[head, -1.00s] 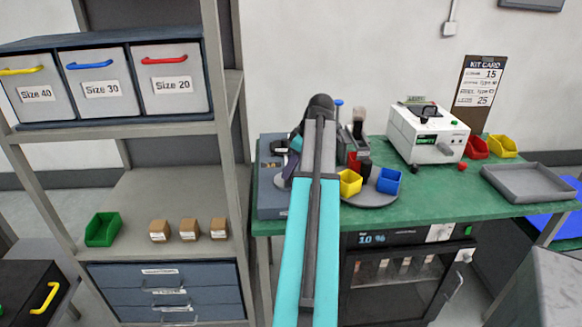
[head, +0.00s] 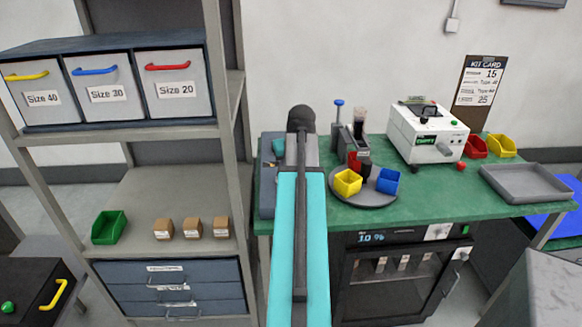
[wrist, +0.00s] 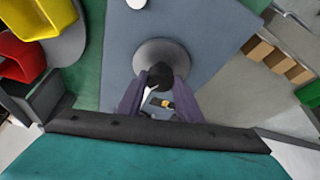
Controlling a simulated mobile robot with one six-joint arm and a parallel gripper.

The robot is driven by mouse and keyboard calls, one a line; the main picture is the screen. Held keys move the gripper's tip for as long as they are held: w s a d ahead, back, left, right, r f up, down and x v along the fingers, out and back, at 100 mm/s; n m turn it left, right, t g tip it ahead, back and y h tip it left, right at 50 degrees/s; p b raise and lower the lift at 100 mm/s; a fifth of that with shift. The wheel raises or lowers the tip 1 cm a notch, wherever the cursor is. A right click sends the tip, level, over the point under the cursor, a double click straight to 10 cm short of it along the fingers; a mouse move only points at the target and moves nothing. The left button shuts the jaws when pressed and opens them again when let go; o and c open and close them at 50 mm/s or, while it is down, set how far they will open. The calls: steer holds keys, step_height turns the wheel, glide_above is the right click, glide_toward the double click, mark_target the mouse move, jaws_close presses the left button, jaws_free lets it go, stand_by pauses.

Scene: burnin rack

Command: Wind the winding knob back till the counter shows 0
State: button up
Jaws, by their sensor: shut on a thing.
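The black winding knob (wrist: 160,72) stands on a round grey disc (wrist: 161,50) on top of a blue-grey box (wrist: 215,45). A white pointer mark shows beside the knob. My gripper (wrist: 160,84) has its two purple fingers on either side of the knob, shut on it. A small dark part with a yellow-orange spot (wrist: 166,103) shows between the fingers; I cannot read any number on it. In the head view the box (head: 267,200) is at the left end of the green bench, and my arm hides the knob and gripper. The counter is not readable.
Right of the box, a round grey turntable (head: 366,198) holds yellow, blue and red bins close to my arm. A white machine (head: 428,135) and a grey tray (head: 527,183) stand further right. A shelf rack (head: 229,150) stands close on the left.

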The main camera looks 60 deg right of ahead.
steer(key=m, duration=0.2)
steer(key=m+g+h+p, duration=0.1)
steer(key=m, duration=0.3)
steer(key=shift+w+a+r+g+h+p, duration=0.1)
steer(key=shift+w+g+h+p, duration=0.2)
steer(key=shift+g+p, duration=0.1)
steer(key=shift+w+m+g, duration=0.1)
steer(key=shift+m+g, duration=0.45)
steer(key=shift+m, duration=0.85)
steer(key=shift+m+g, duration=0.55)
steer(key=shift+m, duration=0.85)
steer(key=o, duration=1)
steer(key=shift+o, duration=0.2)
steer(key=shift+a+r, duration=0.1)
